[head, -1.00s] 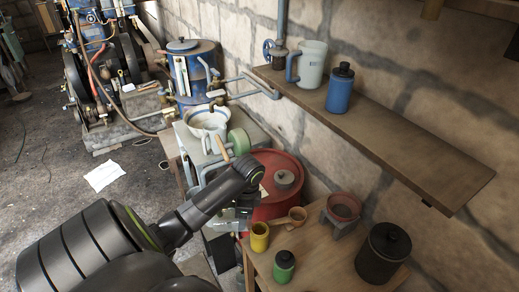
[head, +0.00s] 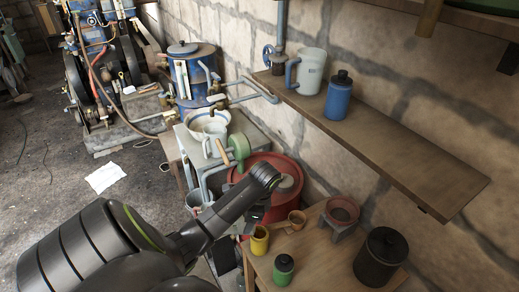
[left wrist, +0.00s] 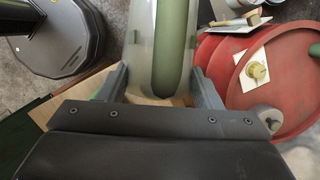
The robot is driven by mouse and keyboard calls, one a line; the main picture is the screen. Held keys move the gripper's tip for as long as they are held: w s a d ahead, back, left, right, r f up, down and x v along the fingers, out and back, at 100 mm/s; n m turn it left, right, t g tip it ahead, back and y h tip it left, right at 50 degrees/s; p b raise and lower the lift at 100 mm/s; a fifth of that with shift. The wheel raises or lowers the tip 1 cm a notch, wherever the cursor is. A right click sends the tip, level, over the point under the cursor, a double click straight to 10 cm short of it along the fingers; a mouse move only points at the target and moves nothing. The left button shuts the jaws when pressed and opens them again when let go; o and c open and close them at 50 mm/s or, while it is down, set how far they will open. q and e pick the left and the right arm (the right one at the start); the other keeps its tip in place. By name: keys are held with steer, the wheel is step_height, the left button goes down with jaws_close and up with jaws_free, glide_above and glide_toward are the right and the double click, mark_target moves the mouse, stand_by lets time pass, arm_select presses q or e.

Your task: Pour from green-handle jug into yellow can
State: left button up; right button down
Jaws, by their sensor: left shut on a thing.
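The yellow can (head: 259,241) stands upright on the wooden table at the lower middle of the head view. My left gripper (head: 254,213) is just above and to the left of it, mostly hidden behind my arm. In the left wrist view, my left gripper (left wrist: 160,90) is shut on the green handle (left wrist: 172,45) of a pale, see-through jug (left wrist: 143,45). In the head view the jug is largely hidden by my arm, so its tilt and contents cannot be made out. My right gripper is not in view.
A red drum (head: 277,163) stands behind. A shelf (head: 400,140) juts out above.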

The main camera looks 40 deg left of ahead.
arm_select(q)
steer(key=shift+d+r+p, duration=0.1)
steer(key=shift+p, duration=0.2)
steer(key=b, duration=0.1)
steer(key=f+b, duration=0.1)
steer(key=b, duration=0.1)
steer(key=shift+s+a+f, duration=0.1)
steer(key=shift+s+a, duration=0.15)
steer(key=shift+a, duration=0.15)
steer(key=shift+s+a+r+t+h, duration=0.25)
steer(key=shift+s+a+t+h, duration=0.45)
steer(key=shift+s+a+h, duration=0.15)
steer(key=shift+s+a+f+t+h+b, duration=0.15)
steer(key=shift+f+t+h+b, duration=0.1)
steer(key=shift+t+h+b, duration=0.1)
